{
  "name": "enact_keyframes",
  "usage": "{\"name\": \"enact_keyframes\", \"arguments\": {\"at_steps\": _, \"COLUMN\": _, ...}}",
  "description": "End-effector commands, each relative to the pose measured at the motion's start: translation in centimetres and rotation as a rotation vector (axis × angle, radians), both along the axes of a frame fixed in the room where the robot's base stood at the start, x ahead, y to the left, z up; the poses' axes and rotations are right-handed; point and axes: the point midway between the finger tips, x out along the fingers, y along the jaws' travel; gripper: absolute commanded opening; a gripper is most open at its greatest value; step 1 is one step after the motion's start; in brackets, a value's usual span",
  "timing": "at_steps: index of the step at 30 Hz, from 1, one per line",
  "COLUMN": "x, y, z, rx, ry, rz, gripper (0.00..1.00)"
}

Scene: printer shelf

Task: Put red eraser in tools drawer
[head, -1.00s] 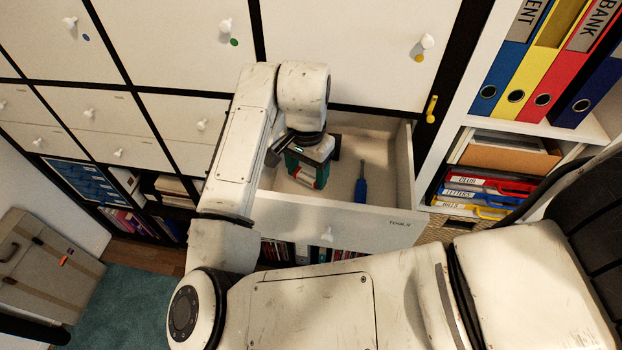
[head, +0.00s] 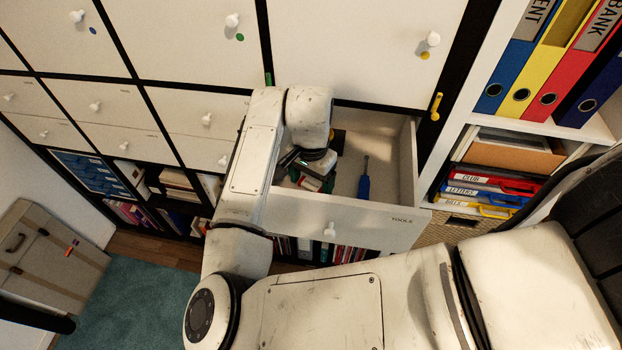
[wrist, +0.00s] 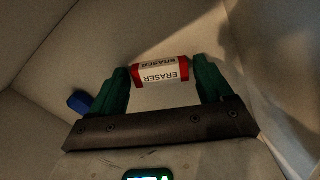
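The red and white eraser (wrist: 160,72) lies between my gripper's green fingertips in the wrist view, with a narrow gap at its ends. In the head view the eraser (head: 310,183) shows small and partly hidden inside the open tools drawer (head: 345,215). My gripper (wrist: 163,78) is open around it and reaches down into the left part of the drawer. In the head view my arm hides much of my gripper (head: 310,178). I cannot tell for sure whether the eraser rests on the drawer floor.
A blue-handled screwdriver (head: 363,187) lies in the drawer, right of my gripper; its blue handle (wrist: 80,102) shows in the wrist view. The drawer's right wall (head: 408,165) stands beyond it. Binders (head: 545,90) and letter trays (head: 490,190) fill the shelf at right.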

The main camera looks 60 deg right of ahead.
Motion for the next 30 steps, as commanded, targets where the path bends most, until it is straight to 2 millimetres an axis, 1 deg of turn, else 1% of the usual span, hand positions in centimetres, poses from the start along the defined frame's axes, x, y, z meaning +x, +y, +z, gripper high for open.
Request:
{"name": "enact_keyframes", "arguments": {"at_steps": 1, "x": 0.0, "y": 0.0, "z": 0.0, "rx": 0.000, "ry": 0.000, "rz": 0.000, "gripper": 0.85}}
{"name": "enact_keyframes", "arguments": {"at_steps": 3, "x": 0.0, "y": 0.0, "z": 0.0, "rx": 0.000, "ry": 0.000, "rz": 0.000, "gripper": 0.90}}
{"name": "enact_keyframes", "arguments": {"at_steps": 10, "x": 0.0, "y": 0.0, "z": 0.1, "rx": 0.000, "ry": -0.001, "rz": 0.000, "gripper": 0.90}}
{"name": "enact_keyframes", "arguments": {"at_steps": 14, "x": 0.1, "y": 0.0, "z": 0.9, "rx": -0.002, "ry": -0.003, "rz": 0.000, "gripper": 0.90}}
{"name": "enact_keyframes", "arguments": {"at_steps": 17, "x": 0.1, "y": 0.0, "z": 2.3, "rx": -0.002, "ry": -0.004, "rz": 0.000, "gripper": 0.90}}
{"name": "enact_keyframes", "arguments": {"at_steps": 24, "x": 0.1, "y": -0.1, "z": 7.2, "rx": -0.001, "ry": -0.005, "rz": -0.003, "gripper": 0.90}}
{"name": "enact_keyframes", "arguments": {"at_steps": 30, "x": 0.1, "y": 0.0, "z": 10.7, "rx": 0.001, "ry": -0.004, "rz": -0.001, "gripper": 0.90}}
